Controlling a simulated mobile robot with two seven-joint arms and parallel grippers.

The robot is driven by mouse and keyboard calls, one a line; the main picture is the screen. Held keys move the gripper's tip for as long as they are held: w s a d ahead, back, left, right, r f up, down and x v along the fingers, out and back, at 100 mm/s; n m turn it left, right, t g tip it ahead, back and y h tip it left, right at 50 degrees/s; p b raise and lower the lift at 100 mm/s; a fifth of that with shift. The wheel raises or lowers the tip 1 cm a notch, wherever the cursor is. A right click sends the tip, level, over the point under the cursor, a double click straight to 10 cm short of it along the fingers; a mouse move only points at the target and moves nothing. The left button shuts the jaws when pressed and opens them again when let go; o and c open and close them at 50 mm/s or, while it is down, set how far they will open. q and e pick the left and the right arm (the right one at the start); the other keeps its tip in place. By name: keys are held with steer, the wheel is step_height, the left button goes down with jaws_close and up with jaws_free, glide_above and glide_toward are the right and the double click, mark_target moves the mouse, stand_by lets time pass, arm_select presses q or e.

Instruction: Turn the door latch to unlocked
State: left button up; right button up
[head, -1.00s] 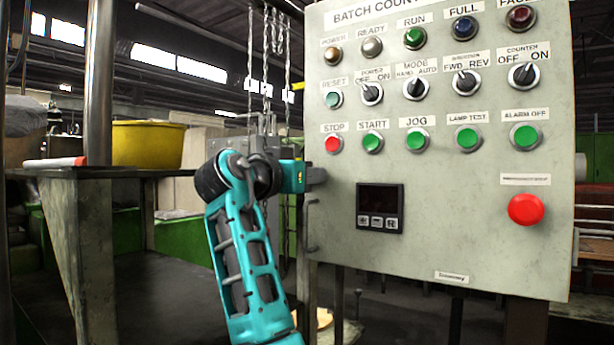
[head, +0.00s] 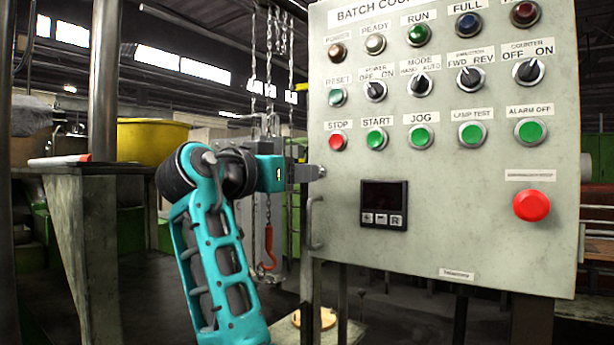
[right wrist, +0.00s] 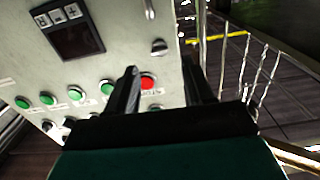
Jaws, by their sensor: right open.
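The door latch (head: 321,172) is a small metal knob at the left edge of the grey control panel, above the door handle (head: 316,222). It also shows in the right wrist view (right wrist: 159,47) as a small dark metal piece near the panel edge. I cannot tell which way it is turned. My right gripper (head: 308,173) is at the panel's left edge, beside the latch and pointing at it. In the right wrist view its two fingers are apart with nothing between them, and the latch lies beyond the tips. My left gripper is not in view.
The control panel (head: 450,245) carries buttons and selector switches, with the red STOP button (head: 337,141) close to the latch. A red hook (head: 267,250) and chains hang left of the panel. A table with a yellow tub (head: 152,140) stands at the left.

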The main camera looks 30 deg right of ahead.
steer(key=v, duration=0.7)
steer(key=shift+b, duration=0.3)
steer(key=shift+a, duration=0.1)
